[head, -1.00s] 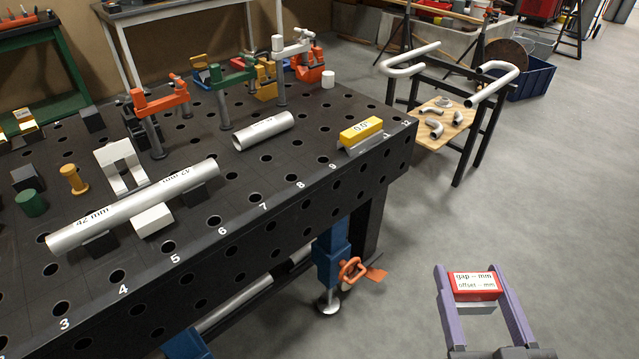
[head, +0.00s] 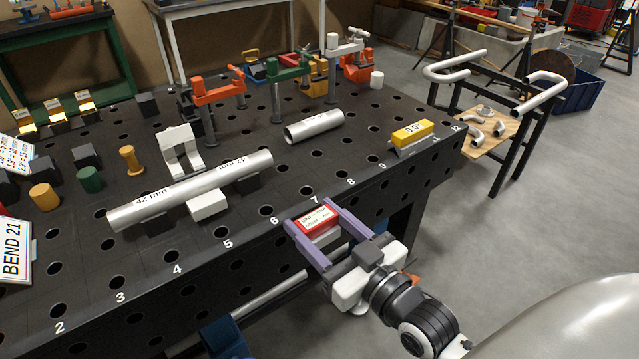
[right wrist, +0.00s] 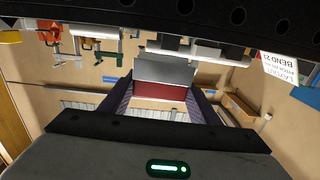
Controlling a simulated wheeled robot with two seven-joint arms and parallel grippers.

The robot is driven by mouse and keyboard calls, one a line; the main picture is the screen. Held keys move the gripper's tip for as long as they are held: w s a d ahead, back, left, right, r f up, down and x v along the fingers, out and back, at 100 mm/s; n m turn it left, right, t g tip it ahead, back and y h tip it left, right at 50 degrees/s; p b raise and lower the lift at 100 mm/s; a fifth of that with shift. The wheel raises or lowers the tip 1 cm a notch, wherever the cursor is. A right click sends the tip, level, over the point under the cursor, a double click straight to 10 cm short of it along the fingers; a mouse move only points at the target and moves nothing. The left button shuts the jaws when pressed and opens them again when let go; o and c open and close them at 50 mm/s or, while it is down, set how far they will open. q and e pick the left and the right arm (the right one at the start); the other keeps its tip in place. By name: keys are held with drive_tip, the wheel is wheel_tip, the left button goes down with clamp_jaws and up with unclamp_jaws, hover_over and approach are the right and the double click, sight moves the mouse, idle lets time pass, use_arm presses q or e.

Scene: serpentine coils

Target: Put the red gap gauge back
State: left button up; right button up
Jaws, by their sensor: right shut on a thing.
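The red gap gauge (head: 316,220) has a red body with a white label on top, and a grey lower part shows beneath it. My right gripper (head: 312,216) is shut on it, with a purple finger on each side. It is held in front of the table's numbered front edge, near the 6 and 7 marks. In the right wrist view the gauge (right wrist: 160,90) sits between the fingers, its grey plate towards the table. My left gripper is not in view.
The black perforated table (head: 330,180) bears a long 42 mm pipe (head: 190,190), a shorter pipe (head: 314,127), a yellow 0.0° gauge (head: 412,133) and several clamps. A white block (head: 208,204) supports the long pipe. A BEND 21 card (head: 14,250) lies at the left.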

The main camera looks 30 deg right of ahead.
drive_tip(key=w+d+r, duration=0.7)
drive_tip(key=w+d, duration=0.6)
drive_tip(key=shift+h, duration=0.3)
wheel_tip(320, 180, down, 5)
drive_tip(key=shift+w+f+b, duration=0.1)
drive_tip(key=shift+b, duration=0.6)
wheel_tip(320, 180, down, 4)
drive_tip(key=shift+r, duration=0.1)
drive_tip(key=shift+f+b, duration=0.2)
drive_tip(key=shift+b, duration=0.1)
drive_tip(key=o, duration=1.3)
drive_tip(key=shift+f, duration=0.1)
drive_tip(key=shift+c, duration=0.2)
